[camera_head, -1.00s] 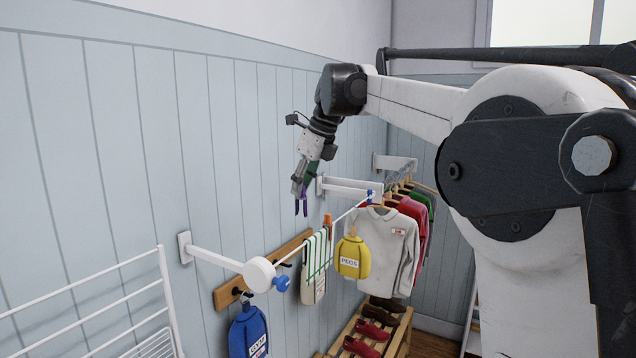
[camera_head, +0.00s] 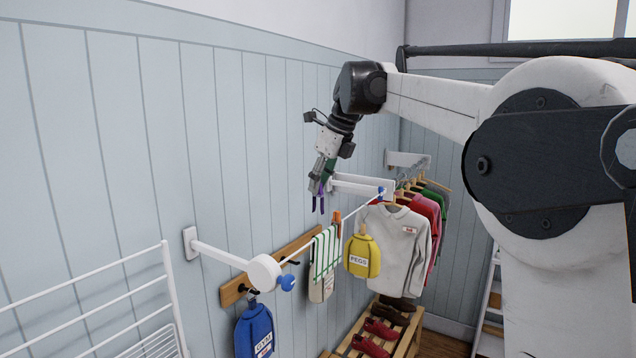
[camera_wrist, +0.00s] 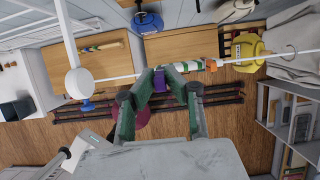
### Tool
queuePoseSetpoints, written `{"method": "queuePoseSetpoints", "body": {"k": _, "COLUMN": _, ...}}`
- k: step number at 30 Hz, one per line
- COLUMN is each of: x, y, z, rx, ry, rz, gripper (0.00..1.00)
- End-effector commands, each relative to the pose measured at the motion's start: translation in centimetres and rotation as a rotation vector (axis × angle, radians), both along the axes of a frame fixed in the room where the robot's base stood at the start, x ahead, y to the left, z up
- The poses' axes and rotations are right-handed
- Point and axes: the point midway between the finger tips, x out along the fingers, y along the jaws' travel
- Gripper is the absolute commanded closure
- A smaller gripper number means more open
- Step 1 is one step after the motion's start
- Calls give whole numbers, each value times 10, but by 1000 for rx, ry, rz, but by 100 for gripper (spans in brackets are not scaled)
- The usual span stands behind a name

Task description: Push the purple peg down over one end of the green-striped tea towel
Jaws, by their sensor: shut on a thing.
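The green-striped tea towel (camera_head: 325,252) hangs folded over the white line, seen nearly edge-on in the wrist view (camera_wrist: 186,67). My gripper (camera_head: 319,189) is shut on the purple peg (camera_head: 318,204) and holds it prongs down, above the line and the towel. In the wrist view the peg (camera_wrist: 160,82) sits between my two green fingers, near the towel's left end. The peg appears apart from the towel; its exact height above it is hard to tell. An orange peg (camera_head: 337,216) is on the towel's far end, also visible in the wrist view (camera_wrist: 211,65).
The line runs from a white round reel (camera_head: 264,272) with a blue knob to a wall bracket (camera_head: 360,185). A yellow peg bag (camera_head: 361,256) hangs beside the towel. Shirts (camera_head: 397,245) hang beyond. A wooden hook rail (camera_head: 234,292) and blue bag (camera_head: 253,330) are near the wall.

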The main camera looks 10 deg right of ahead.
Motion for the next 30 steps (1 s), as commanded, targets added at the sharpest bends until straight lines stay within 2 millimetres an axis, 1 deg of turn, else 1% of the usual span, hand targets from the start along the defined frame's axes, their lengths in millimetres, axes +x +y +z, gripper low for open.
{"method": "queuePoseSetpoints", "body": {"k": 3, "x": 0, "y": 0, "z": -10, "rx": 0, "ry": 0, "rz": 0, "gripper": 100}}
{"method": "queuePoseSetpoints", "body": {"k": 19, "x": 0, "y": 0, "z": -46, "rx": 0, "ry": 0, "rz": 0, "gripper": 100}}
{"method": "queuePoseSetpoints", "body": {"k": 24, "x": 0, "y": 0, "z": -52, "rx": 0, "ry": 0, "rz": 0, "gripper": 100}}
{"method": "queuePoseSetpoints", "body": {"k": 30, "x": 0, "y": 0, "z": -53, "rx": 0, "ry": 0, "rz": 0, "gripper": 100}}
